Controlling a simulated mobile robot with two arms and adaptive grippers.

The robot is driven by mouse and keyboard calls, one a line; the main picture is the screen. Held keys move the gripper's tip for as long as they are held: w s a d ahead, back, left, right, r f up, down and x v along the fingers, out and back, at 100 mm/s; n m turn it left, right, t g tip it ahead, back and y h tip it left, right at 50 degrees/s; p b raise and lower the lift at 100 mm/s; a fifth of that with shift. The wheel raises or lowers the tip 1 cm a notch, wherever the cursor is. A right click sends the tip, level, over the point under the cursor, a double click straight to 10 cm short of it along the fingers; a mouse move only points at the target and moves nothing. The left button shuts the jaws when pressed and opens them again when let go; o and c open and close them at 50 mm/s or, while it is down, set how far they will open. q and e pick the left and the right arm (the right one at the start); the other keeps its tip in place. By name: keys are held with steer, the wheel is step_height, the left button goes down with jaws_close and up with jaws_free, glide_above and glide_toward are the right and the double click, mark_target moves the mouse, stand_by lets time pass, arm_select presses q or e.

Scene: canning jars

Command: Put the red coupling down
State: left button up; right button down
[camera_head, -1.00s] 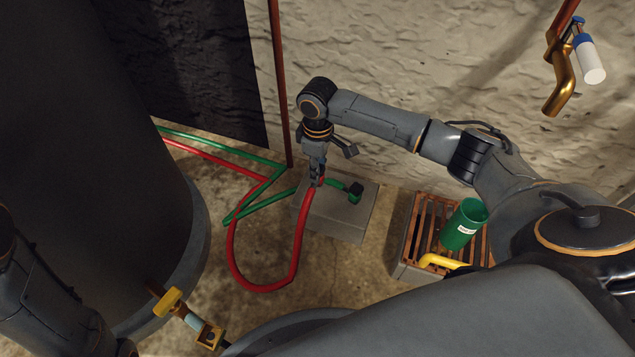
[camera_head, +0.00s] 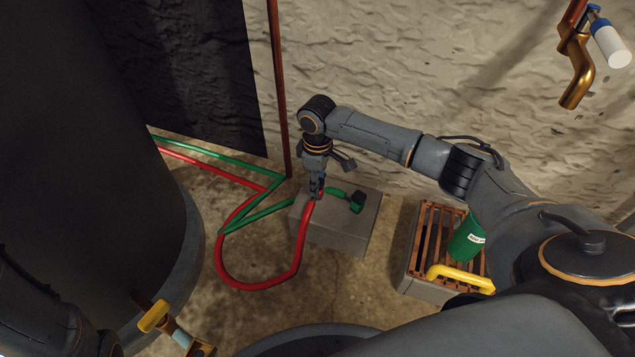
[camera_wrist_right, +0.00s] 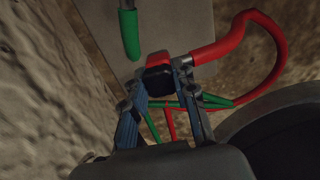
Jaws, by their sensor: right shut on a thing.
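My right gripper (camera_head: 317,190) points down over the left part of a grey block (camera_head: 335,235). It is shut on the red coupling at the end of the red hose (camera_head: 300,243). In the right wrist view the red coupling (camera_wrist_right: 157,57), red with a dark part, sits between the fingertips (camera_wrist_right: 160,85), and the red hose (camera_wrist_right: 222,48) leads off to the right. The fingers mostly hide the coupling in the head view. I cannot tell whether it touches the block. My left gripper is out of view.
A green hose end with its coupling (camera_head: 357,202) lies on the block, close to my right gripper. A slatted crate (camera_head: 425,232) with a green cup (camera_head: 467,238) and a yellow pipe (camera_head: 460,277) stands to the right. A dark tank (camera_head: 90,180) fills the left.

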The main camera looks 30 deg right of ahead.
steer(key=shift+f, duration=0.25)
steer(key=c, duration=1.1)
jaws_free()
steer(key=shift+o, duration=0.2)
